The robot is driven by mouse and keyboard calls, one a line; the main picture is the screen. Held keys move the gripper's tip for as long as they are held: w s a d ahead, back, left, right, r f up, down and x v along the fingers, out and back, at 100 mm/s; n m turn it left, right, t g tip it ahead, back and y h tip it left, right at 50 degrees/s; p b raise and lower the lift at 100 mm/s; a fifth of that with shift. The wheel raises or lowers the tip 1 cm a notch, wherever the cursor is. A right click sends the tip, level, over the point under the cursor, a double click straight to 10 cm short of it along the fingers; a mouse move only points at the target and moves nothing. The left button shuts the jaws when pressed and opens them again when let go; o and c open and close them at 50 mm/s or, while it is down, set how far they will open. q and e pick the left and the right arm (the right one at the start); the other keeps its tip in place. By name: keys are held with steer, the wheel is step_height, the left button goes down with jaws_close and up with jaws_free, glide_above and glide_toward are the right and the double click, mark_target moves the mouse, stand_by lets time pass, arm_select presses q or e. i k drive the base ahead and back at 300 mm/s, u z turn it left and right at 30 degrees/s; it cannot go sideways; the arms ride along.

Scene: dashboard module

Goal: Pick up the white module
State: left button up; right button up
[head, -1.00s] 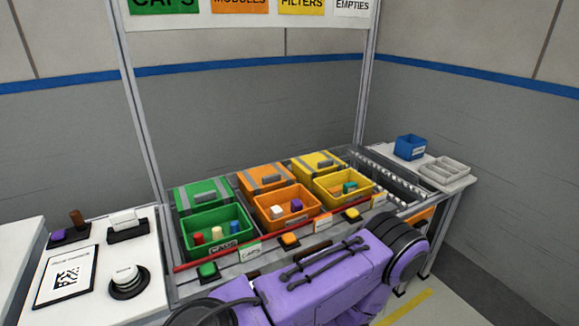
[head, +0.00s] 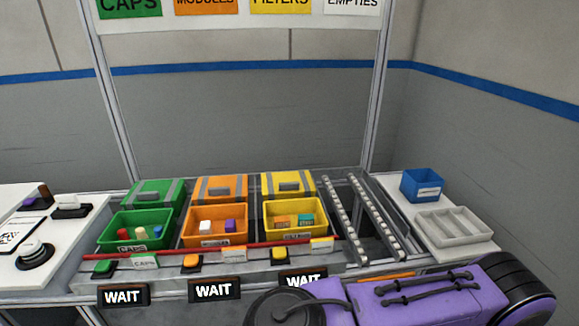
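The white module (head: 206,227) is a small white block in the open orange bin (head: 190,241), beside a purple block (head: 230,226). The bin stands in the middle of the row, between a green bin and a yellow bin. A purple arm link of mine crosses the lower right of the head view, below and in front of the rack. Neither gripper shows in the head view.
The green bin (head: 106,240) holds several caps; the yellow bin (head: 313,231) holds filters. A red bar (head: 190,250) runs along the bin fronts. "WAIT" signs (head: 213,291) hang below. A blue bin (head: 422,184) and grey tray (head: 455,228) stand on the right table.

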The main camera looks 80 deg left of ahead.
mark_target(205, 228)
steer(key=z, duration=0.05)
steer(key=i, duration=0.15)
steer(key=u, duration=1.45)
